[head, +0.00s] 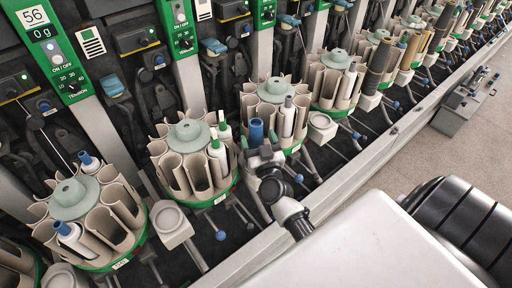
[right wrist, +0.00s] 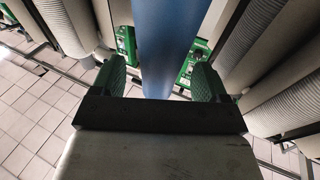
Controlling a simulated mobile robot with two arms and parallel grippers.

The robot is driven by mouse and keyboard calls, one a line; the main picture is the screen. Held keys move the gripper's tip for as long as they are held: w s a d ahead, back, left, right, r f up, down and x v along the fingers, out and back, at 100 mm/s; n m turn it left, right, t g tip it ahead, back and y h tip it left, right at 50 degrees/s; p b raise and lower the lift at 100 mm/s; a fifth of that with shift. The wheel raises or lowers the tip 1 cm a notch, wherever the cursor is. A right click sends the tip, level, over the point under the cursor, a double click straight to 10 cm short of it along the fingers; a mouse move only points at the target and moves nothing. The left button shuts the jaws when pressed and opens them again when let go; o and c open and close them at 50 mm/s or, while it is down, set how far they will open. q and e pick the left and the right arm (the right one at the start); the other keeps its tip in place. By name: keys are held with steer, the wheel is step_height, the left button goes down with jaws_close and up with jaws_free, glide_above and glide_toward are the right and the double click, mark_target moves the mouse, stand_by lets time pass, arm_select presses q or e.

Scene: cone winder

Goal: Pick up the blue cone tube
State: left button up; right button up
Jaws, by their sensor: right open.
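In the right wrist view the blue tube (right wrist: 167,45) is a large smooth cylinder between the two green-padded fingers (right wrist: 162,82). Those fingers are open, with a gap on each side of the tube. The tube's lower part is hidden by the gripper. My left gripper is not in view.
The round magazine (head: 272,93) has beige pockets, some holding white tubes (head: 288,117). Similar magazines stand in a row on both sides, such as one at the lower left (head: 75,200). A grey rail (head: 340,185) runs along the machine's front. Grey floor (head: 420,160) lies beyond it.

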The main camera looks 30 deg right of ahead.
steer(key=shift+x, duration=1.15)
steer(key=shift+f, duration=0.1)
steer(key=c, duration=1)
